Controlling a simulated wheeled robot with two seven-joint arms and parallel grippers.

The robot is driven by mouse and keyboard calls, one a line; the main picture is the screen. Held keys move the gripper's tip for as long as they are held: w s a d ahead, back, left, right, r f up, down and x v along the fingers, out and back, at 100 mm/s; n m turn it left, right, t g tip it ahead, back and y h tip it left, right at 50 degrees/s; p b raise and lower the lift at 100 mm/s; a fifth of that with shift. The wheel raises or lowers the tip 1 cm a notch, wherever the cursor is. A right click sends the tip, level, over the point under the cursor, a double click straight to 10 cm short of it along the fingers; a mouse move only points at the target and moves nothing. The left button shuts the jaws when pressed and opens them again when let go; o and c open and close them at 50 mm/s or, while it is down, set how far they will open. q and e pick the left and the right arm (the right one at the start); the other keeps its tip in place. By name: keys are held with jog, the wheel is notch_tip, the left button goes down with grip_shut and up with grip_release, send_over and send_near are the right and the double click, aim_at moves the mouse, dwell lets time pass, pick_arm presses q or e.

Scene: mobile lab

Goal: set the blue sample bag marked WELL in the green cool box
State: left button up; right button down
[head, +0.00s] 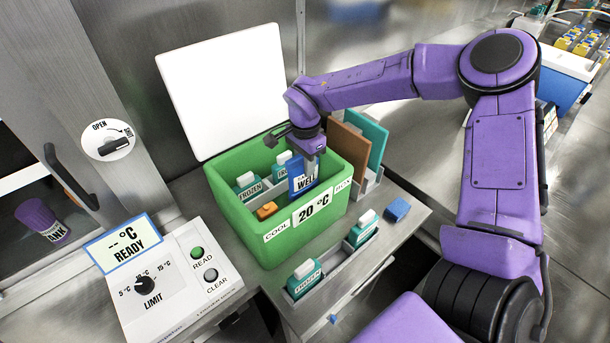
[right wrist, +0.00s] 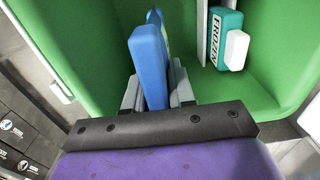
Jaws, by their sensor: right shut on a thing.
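The blue sample bag marked WELL (head: 303,180) is upright inside the green cool box (head: 235,220), toward its right side. My right gripper (head: 308,158) reaches into the box from above and is shut on the bag's top. In the right wrist view the blue bag (right wrist: 150,65) stands between the grey fingers (right wrist: 155,92), with the green box walls (right wrist: 75,45) around it. Whether the bag touches the box floor is hidden. My left gripper is not in view.
Teal FROZEN packs (head: 248,186) and an orange item (head: 266,210) are in the box. Its white lid (head: 225,85) stands open behind. More FROZEN packs (head: 305,278) and a blue block (head: 397,210) sit in front. Brown and teal panels (head: 350,146) stand at right; a control panel (head: 165,280) is at left.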

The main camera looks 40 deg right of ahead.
aim_at(305, 179)
notch_tip(305, 179, down, 5)
jog(key=shift+f+p, duration=0.1)
jog(key=shift+p, duration=0.3)
jog(key=shift+f, duration=0.25)
jog(key=shift+f, duration=0.1)
jog(key=c, duration=0.9)
grip_release()
jog(key=shift+c, duration=0.2)
notch_tip(305, 179, up, 12)
jog(key=b, duration=0.2)
jog(key=shift+b, duration=0.3)
